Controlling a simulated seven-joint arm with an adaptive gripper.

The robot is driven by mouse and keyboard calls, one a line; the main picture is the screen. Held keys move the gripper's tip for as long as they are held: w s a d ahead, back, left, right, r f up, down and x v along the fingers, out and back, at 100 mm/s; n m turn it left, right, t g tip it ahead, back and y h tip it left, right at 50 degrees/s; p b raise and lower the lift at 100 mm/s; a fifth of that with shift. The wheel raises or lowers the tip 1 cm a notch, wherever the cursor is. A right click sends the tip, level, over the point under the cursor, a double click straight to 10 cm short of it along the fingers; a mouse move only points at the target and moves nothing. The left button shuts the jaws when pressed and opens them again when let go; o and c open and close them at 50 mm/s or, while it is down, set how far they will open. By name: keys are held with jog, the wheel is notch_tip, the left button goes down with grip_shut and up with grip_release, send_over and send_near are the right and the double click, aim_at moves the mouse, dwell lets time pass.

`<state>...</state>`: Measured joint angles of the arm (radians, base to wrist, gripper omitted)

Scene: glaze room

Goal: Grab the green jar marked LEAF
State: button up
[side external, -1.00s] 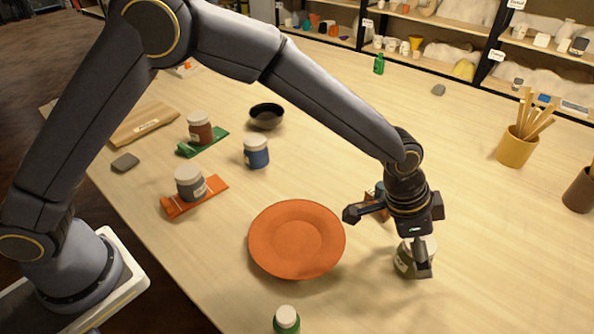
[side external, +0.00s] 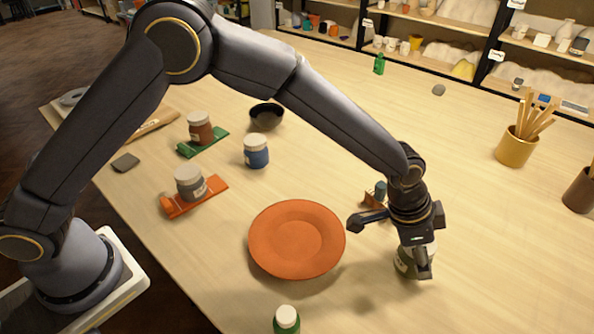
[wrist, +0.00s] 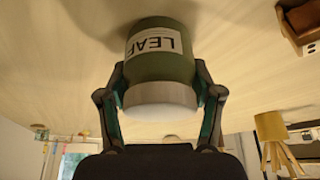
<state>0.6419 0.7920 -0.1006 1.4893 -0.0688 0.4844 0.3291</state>
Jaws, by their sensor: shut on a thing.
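The green jar marked LEAF (wrist: 158,72) fills the middle of the wrist view, with a white label and a pale lid. The label reads upside down there. My gripper (wrist: 160,88) is shut on the jar, one finger against each side near the lid. In the side view the jar (side external: 402,261) is right of the orange plate, partly hidden by my gripper (side external: 416,258). I cannot tell whether its base touches the table.
An orange plate (side external: 297,238) lies just left of the jar. A blue jar (side external: 256,152), a grey jar on an orange strip (side external: 215,188) and a brown jar on a green strip (side external: 212,145) stand farther left.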

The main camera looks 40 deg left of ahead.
jog(key=shift+c, duration=1.4)
jog(key=shift+r, duration=0.1)
